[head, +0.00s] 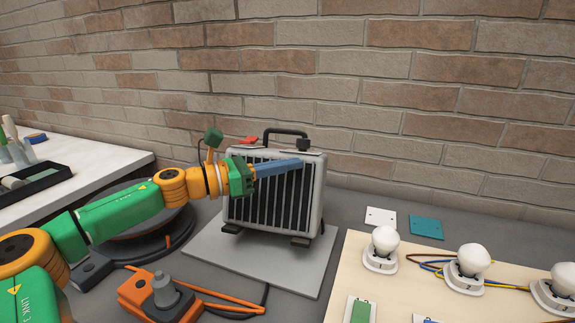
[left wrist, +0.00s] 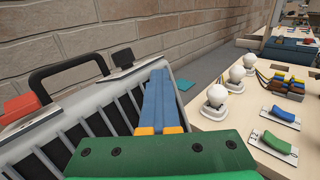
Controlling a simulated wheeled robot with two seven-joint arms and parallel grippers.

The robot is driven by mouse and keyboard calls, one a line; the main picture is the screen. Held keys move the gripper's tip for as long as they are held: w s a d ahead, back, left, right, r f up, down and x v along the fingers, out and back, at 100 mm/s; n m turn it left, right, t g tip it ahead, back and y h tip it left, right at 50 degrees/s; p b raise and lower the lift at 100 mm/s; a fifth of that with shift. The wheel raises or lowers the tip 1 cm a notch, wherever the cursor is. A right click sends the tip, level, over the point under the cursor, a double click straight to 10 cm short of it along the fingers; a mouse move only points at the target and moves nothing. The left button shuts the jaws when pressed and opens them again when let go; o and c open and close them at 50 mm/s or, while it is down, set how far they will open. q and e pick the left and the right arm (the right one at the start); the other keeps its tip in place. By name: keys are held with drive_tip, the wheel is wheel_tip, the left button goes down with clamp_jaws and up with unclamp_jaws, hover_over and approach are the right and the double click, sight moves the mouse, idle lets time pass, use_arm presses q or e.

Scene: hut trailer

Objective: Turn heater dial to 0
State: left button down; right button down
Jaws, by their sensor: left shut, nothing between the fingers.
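The heater (head: 316,190) is a light grey box with a dark slatted front, upright on a grey board. On its top right is a black dial (head: 303,145), which also shows in the left wrist view (left wrist: 122,59). I cannot read any marks or the dial's setting. A red part (head: 249,140) sits on the top left, and a black handle (head: 286,131) stands between. My left gripper (head: 301,163) has its blue fingers shut and empty across the upper front of the heater, tips just below the dial. I cannot tell whether they touch the heater. My right gripper is out of view.
A wooden board (head: 405,280) with several white bulbs (head: 386,240) and wires is at the right. An orange and grey device (head: 160,298) with a cord lies in front of the heater, at left. A brick wall (head: 400,100) stands behind. A white table (head: 90,165) is at far left.

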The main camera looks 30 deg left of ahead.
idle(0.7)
use_arm(q)
drive_tip(key=c, duration=0.7)
unclamp_jaws()
drive_tip(key=shift+d, duration=0.2)
drive_tip(key=shift+o, duration=1)
drive_tip(key=shift+a, duration=0.1)
